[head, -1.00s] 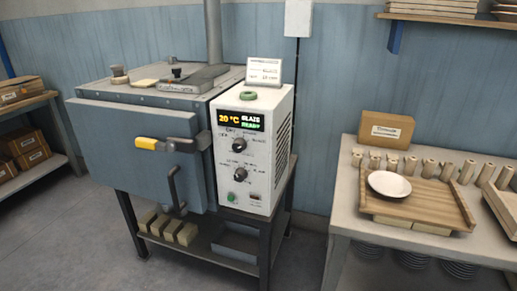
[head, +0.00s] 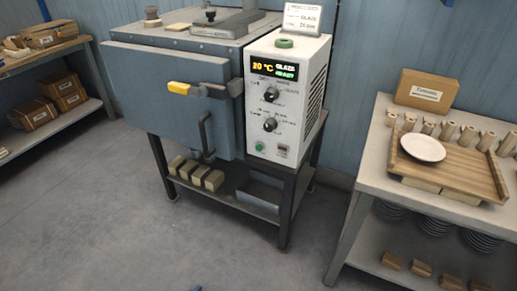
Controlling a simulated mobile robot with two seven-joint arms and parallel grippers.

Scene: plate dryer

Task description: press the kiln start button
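The kiln (head: 165,85) stands on a dark metal stand, its blue-grey door shut, with a yellow-tipped latch handle (head: 180,88) across the front. The white control box (head: 290,150) is on its right side. Its display (head: 274,70) reads 20 °C, GLAZE and READY. Two black dials (head: 270,94) sit below the display. A small green button (head: 260,147) is at the lower left of the box's front. Neither gripper is in view.
A table (head: 366,180) at the right holds a wooden tray (head: 462,175) with a white plate (head: 422,148), a carton (head: 427,91) and several small posts. Shelves with boxes stand at the far left. The floor (head: 130,240) in front is clear.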

